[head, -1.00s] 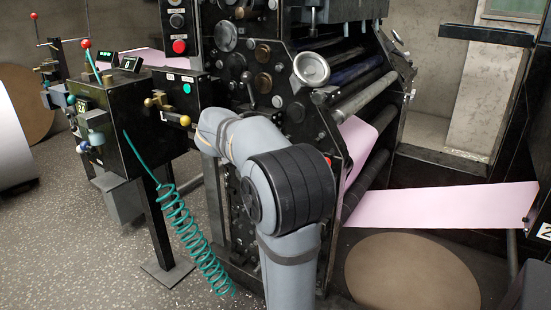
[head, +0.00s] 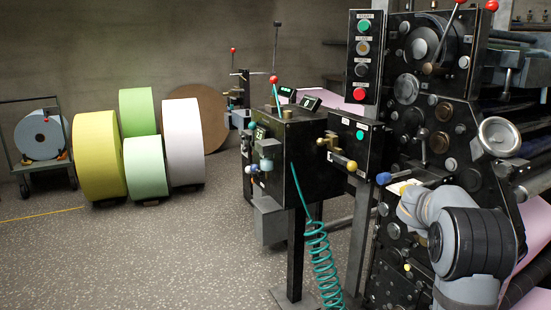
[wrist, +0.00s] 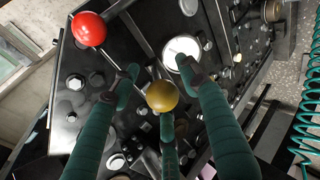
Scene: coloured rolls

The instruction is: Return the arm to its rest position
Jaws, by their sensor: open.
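My gripper (wrist: 163,88) shows in the wrist view with three green fingers spread apart. It is open. A yellow-brown ball knob (wrist: 162,97) appears between the fingers; I cannot tell whether any finger touches it. A red ball knob (wrist: 88,29) is at the upper left, outside the fingers. A round pale-faced knob (wrist: 181,52) lies beyond the fingertips. In the head view my grey arm (head: 465,245) is bent at the lower right, in front of the black machine. My fingers cannot be made out there.
The black press (head: 430,130) fills the right side. A control stand (head: 285,145) with levers and a coiled green hose (head: 322,260) stands left of the arm. Large yellow (head: 97,155), green (head: 136,110) and white (head: 184,140) rolls stand at left. Speckled floor before them is clear.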

